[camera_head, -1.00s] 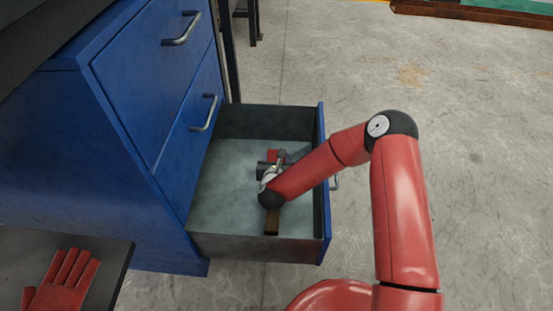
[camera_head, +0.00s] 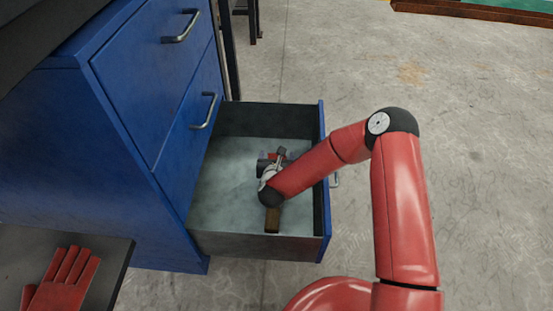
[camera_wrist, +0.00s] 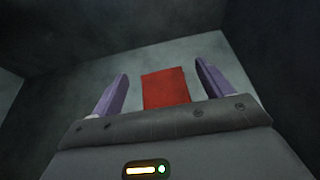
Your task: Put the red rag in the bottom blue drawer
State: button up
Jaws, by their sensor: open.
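The bottom blue drawer (camera_head: 262,247) is pulled out of the blue cabinet, with its pale floor showing. My gripper (camera_head: 276,157) is inside the drawer, in its far half. In the wrist view my gripper (camera_wrist: 161,70) is open, its two purple fingers apart. The red rag (camera_wrist: 165,88) shows between and beyond the fingers as a flat red patch against the grey drawer floor. Its lower edge is hidden by the gripper body. In the head view my gripper mostly hides the rag.
A brown, wood-coloured piece (camera_head: 272,219) lies in the drawer below my wrist. The drawer walls stand close around my arm. Two closed upper drawers (camera_head: 165,75) have metal handles. A red glove (camera_head: 62,284) lies on a dark surface at lower left. The floor at right is clear.

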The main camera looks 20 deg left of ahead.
jog(key=p+v, duration=0.1)
jog(key=v, duration=0.6)
jog(key=shift+s+d, duration=0.15)
jog(key=shift+s, duration=0.1)
jog(key=shift+r, duration=0.1)
jog(key=shift+w+r+n+y, duration=0.3)
jog(key=shift+n, duration=0.1)
jog(key=w+d+r+n+g, duration=0.1)
jog(key=d+r+n+g, duration=0.1)
jog(key=d+r+n, duration=0.65)
jog(key=d+r+n+g, duration=0.1)
jog(key=d+r+n, duration=0.3)
jog(key=r+n, duration=0.8)
jog(key=s+d+r+n+g+h, duration=0.1)
jog(key=s+d+r+n, duration=0.4)
jog(key=s+d, duration=0.5)
jog(key=s+d+r+n+g+h, duration=0.2)
jog(key=s+d+r+n, duration=0.3)
jog(key=s+d, duration=0.5)
jog(key=s+n+g, duration=0.1)
jog(key=s+n, duration=0.1)
jog(key=shift+s+h, duration=0.3)
jog(key=shift+s, duration=0.1)
jog(key=shift+d, duration=0.1)
